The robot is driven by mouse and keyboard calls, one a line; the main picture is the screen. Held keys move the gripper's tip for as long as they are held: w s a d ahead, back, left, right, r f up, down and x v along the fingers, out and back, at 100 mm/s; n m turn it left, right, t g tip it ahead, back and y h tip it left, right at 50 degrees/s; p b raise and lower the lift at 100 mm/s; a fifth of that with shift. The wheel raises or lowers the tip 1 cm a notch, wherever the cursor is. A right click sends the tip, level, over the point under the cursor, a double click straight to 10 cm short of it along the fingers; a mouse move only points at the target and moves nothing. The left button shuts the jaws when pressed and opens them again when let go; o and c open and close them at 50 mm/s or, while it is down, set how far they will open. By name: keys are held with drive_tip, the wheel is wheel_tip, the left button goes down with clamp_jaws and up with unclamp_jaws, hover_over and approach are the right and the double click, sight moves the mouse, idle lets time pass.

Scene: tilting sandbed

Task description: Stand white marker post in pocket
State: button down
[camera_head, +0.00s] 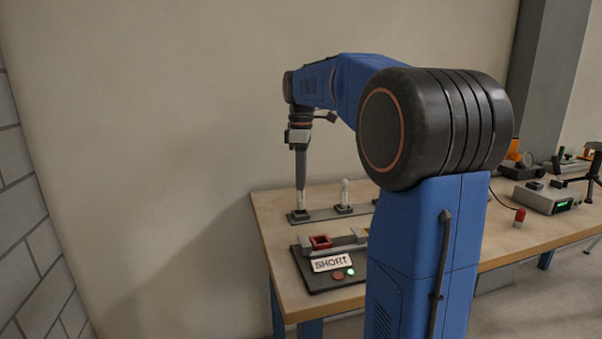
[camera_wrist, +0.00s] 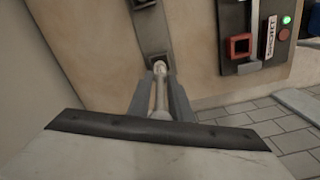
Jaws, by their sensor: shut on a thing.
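My gripper (camera_head: 301,178) points straight down at the left end of the table and is shut on a white marker post (camera_head: 301,199). The post is upright, and its lower end is at a dark square socket (camera_head: 299,215) on a grey strip. In the wrist view the post (camera_wrist: 160,98) lies between the two fingers of my gripper (camera_wrist: 160,82), its far end at the socket. I cannot tell whether it is seated there or just clear. A red square pocket (camera_head: 321,242) is on a black panel nearer the front; it also shows in the wrist view (camera_wrist: 240,46), apparently empty.
A second pale post (camera_head: 344,192) stands in another socket on the grey strip (camera_head: 322,212). The black panel (camera_head: 348,280) bears a "SHORT" sign (camera_head: 331,263) and a lit green lamp (camera_head: 350,272). A grey instrument (camera_head: 546,198) stands at right. My arm hides the table's middle.

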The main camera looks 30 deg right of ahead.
drive_tip(key=shift+f, duration=1.2)
drive_tip(key=c, duration=1.5)
unclamp_jaws()
drive_tip(key=shift+c, duration=0.2)
drive_tip(key=shift+r, duration=0.1)
wheel_tip(320, 180, up, 17)
drive_tip(key=shift+r, duration=0.1)
drive_tip(key=shift+s, duration=0.1)
